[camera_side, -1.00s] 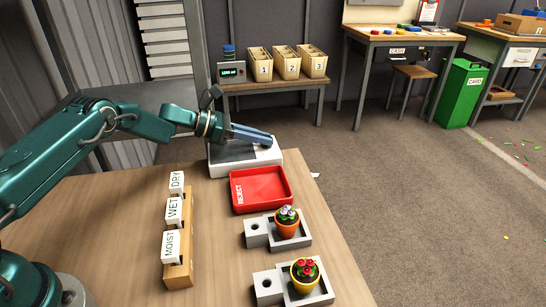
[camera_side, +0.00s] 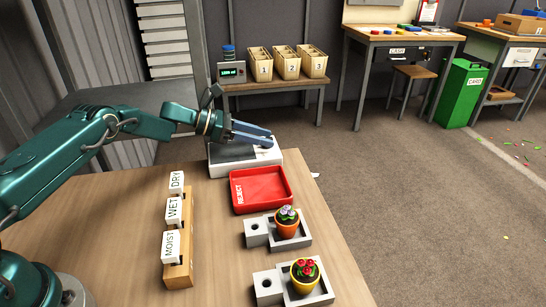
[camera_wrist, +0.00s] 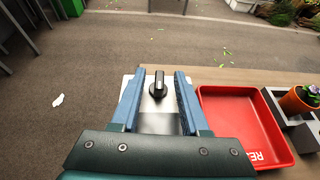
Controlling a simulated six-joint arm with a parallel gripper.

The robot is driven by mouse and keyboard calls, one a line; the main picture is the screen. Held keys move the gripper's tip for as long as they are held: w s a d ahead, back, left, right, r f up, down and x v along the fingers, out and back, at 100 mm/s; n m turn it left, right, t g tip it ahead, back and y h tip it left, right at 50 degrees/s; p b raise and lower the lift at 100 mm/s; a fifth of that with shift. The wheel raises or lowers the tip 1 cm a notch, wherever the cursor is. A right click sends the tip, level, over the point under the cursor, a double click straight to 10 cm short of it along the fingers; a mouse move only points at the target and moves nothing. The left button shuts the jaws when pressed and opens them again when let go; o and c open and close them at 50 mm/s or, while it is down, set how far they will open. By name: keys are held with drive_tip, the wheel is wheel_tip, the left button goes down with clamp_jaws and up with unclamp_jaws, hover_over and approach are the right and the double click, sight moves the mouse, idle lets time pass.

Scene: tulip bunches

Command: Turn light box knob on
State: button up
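The light box (camera_side: 217,168) is a low white box with a grey top at the far end of the table, behind the red tray. Its black knob (camera_wrist: 158,85) stands on a grey metal plate in the wrist view. My gripper (camera_wrist: 156,76) is open, with one blue finger to the left of the knob and one to the right. Gaps show on both sides, so neither finger seems to touch the knob. In the side view my gripper (camera_side: 268,141) hangs over the light box's right part, and the knob is hidden there.
A red REJECT tray (camera_side: 262,209) lies just in front of the light box. Two grey holders with potted flowers (camera_side: 287,222) (camera_side: 305,275) stand nearer. A wooden rack (camera_side: 181,268) with DRY, WET and MOIST signs stands to the left. The table between is clear.

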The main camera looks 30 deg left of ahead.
drive_tip(key=shift+v, duration=2.6)
